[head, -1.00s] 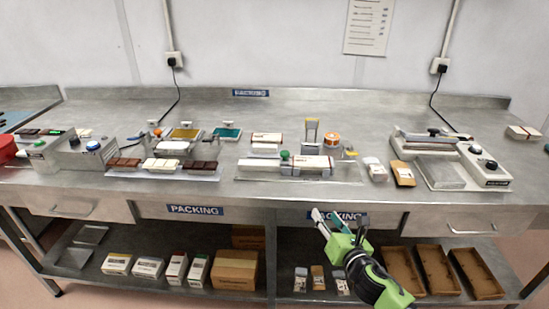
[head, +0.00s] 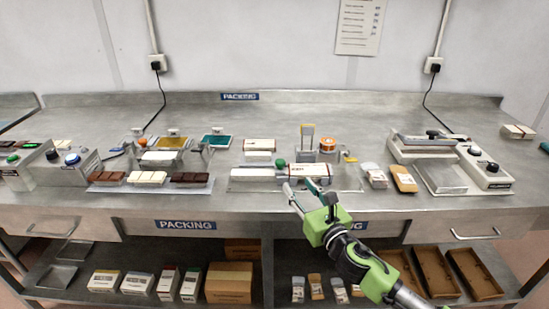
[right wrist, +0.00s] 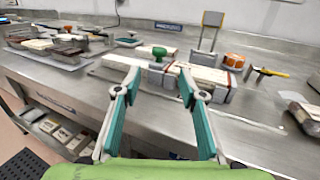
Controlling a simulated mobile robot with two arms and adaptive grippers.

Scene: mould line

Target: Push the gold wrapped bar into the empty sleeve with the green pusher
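The green pusher knob (head: 280,163) stands on the packing fixture (head: 240,187) at the bench's middle; it also shows in the right wrist view (right wrist: 160,52). A long white piece (head: 252,174) lies left of the knob. A white sleeve with a dark red band (head: 312,171) lies right of it, between grey blocks; whether it is empty cannot be seen. I cannot make out the gold wrapped bar. My right gripper (head: 300,186) is open and empty in front of the fixture, apart from the knob. In the right wrist view its fingers (right wrist: 160,82) are spread below the knob. My left gripper is not in view.
Behind the fixture are a white box (head: 259,145), an upright holder (head: 307,132) and an orange roll (head: 327,144). Packets (head: 404,178) and a sealer (head: 440,150) stand right. Chocolate bars (head: 150,178) lie left. The bench front edge is near my arm.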

